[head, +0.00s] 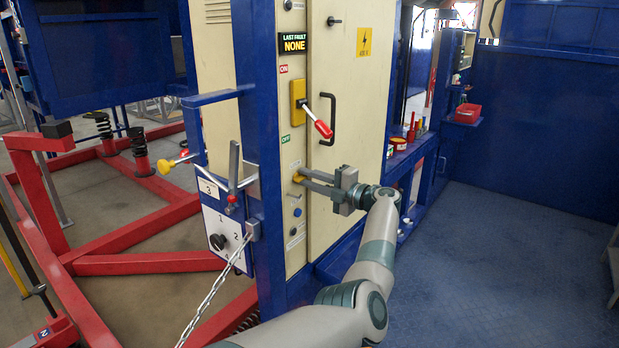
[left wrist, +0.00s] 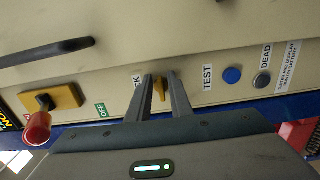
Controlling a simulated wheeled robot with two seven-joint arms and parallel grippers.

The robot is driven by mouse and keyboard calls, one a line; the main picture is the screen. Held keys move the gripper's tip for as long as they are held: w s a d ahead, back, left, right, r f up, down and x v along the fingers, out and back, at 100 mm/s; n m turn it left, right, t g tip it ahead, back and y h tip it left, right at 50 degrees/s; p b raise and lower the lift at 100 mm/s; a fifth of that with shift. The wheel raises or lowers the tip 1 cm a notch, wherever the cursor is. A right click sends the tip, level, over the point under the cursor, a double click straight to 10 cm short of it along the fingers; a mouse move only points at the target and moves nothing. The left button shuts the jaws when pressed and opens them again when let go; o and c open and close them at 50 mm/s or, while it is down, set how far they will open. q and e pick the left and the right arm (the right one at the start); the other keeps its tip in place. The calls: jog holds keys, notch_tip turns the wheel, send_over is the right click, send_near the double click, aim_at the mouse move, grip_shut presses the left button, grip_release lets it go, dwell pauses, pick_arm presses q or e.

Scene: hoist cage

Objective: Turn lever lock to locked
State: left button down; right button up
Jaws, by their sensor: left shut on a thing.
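The lever lock is a small yellow knob (head: 298,177) on the cream cabinet's narrow front strip, below the green OFF label. In the left wrist view the yellow knob (left wrist: 159,88) stands between my two fingertips. My left gripper (head: 304,180) reaches it from the right and is shut on it; it also shows in the left wrist view (left wrist: 160,92). The label beside the knob is partly hidden by a finger, with only "CK" readable. My right gripper is not in view.
Above the lock, a red-handled lever (head: 318,123) sticks out from a yellow plate (head: 298,102). A black door handle (head: 332,118) is to its right. A blue TEST button (left wrist: 232,75) sits near the lock. Blue floor (head: 500,240) at right is clear.

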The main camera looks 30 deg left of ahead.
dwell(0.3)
pick_arm(q)
jog(key=c, duration=1.9)
grip_release()
jog(key=shift+d, duration=0.1)
